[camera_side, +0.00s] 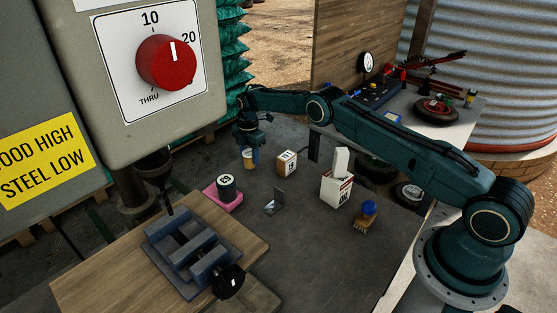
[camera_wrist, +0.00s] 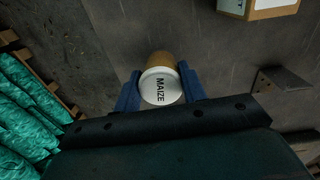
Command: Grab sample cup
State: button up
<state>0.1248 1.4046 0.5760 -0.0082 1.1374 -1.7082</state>
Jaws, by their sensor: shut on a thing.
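The sample cup (camera_wrist: 160,87) is a small round cup with a white top marked MAIZE and a tan side. In the wrist view it sits between the two blue fingers of my gripper (camera_wrist: 160,92), which are shut on it. In the side view the cup (camera_side: 250,158) shows small below my gripper (camera_side: 249,146), near the back left of the dark table. I cannot tell whether the cup touches the table.
A box marked 12 (camera_side: 287,163) stands just right of the cup.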

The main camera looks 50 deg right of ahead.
aim_at(249, 152)
notch_tip(249, 152, up, 18)
dwell(0.5)
